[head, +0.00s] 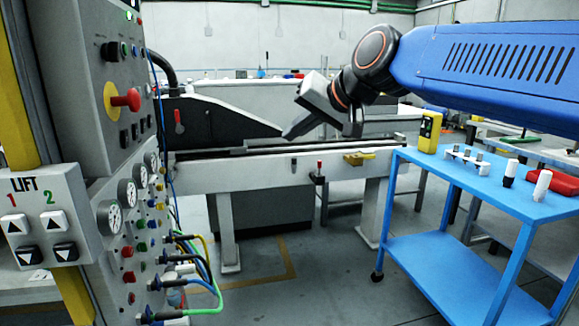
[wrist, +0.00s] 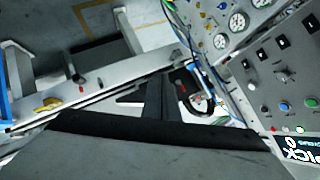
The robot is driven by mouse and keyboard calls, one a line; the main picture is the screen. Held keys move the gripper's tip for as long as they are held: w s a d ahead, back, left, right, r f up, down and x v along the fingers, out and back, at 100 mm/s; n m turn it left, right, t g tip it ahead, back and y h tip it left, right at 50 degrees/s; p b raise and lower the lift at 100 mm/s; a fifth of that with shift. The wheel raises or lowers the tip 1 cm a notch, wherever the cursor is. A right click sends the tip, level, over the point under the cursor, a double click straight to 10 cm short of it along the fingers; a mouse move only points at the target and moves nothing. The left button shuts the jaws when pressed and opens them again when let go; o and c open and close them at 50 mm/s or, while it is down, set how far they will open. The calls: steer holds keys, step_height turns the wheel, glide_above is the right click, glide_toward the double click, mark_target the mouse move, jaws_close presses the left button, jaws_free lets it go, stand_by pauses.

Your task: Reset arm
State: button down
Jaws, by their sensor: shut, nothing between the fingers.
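My gripper (head: 297,131) is in the middle of the head view, on the end of my blue arm, which reaches in from the right. Its fingers point down and left and are shut with nothing between them. It hangs in front of the long white machine bench (head: 270,178) and touches nothing that I can see. In the wrist view my gripper (wrist: 157,85) shows as dark fingers pointing up, over the machine bench (wrist: 112,82).
A grey control panel (head: 92,112) with knobs, gauges and cables stands close on the left, beside a LIFT button box (head: 43,215). A blue cart (head: 440,185) on the right carries a yellow device (head: 429,132) and small items. Open floor lies between them.

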steer(key=s+d+f+g+h, duration=0.1)
steer(key=s+d+f+h, duration=0.2)
steer(key=s+d+f, duration=0.9)
steer(key=s+d+f+g+h, duration=0.2)
steer(key=s+d+f+h, duration=0.2)
steer(key=s+d+f, duration=0.9)
steer(key=d+f, duration=0.3)
steer(key=f, duration=0.5)
steer(key=shift+s+g, duration=0.15)
steer(key=shift+g, duration=0.15)
steer(key=shift+d, duration=0.1)
